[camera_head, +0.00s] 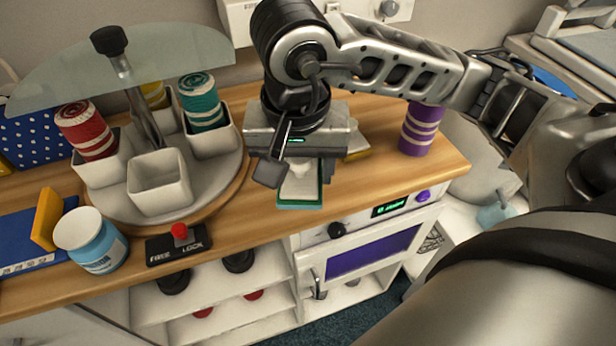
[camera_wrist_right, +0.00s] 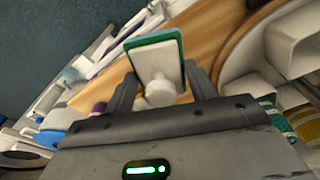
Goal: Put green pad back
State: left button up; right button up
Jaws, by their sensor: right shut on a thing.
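The green pad (camera_head: 300,204) is a flat block with a green edge, a pale plate and a white knob. My right gripper (camera_head: 297,178) is shut on it and holds it over the wooden counter, near the front edge. In the right wrist view the pad (camera_wrist_right: 143,50) sits between the two fingers of my right gripper (camera_wrist_right: 160,88), with the knob towards the palm. In the head view the gripper body hides part of it. A blue tray (camera_head: 22,238) lies at the left with a yellow pad (camera_head: 46,218) upright on it. My left gripper is not in view.
A round carousel (camera_head: 115,210) with white cups holds red, teal and yellow striped rolls. A blue and white tub (camera_head: 90,240) and a red lock switch (camera_head: 179,236) stand at the front edge. A purple striped roll (camera_head: 420,130) stands at the right, above an oven (camera_head: 375,250).

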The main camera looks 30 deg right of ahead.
jog(key=w+d+f, duration=0.2)
jog(key=f, duration=0.1)
jog(key=w+d+f, duration=0.1)
jog(key=f, duration=0.1)
jog(key=shift+w+d+f, duration=0.2)
jog(key=shift+w+d, duration=0.2)
jog(key=f, duration=0.2)
jog(key=f+p, duration=0.1)
jog(key=shift+w+d+f, duration=0.3)
jog(key=shift+f, duration=0.25)
jog(key=o, duration=0.9)
jog(key=r, duration=0.8)
jog(key=s+a+r, duration=0.1)
jog(key=r, duration=0.3)
jog(key=shift+s, duration=0.1)
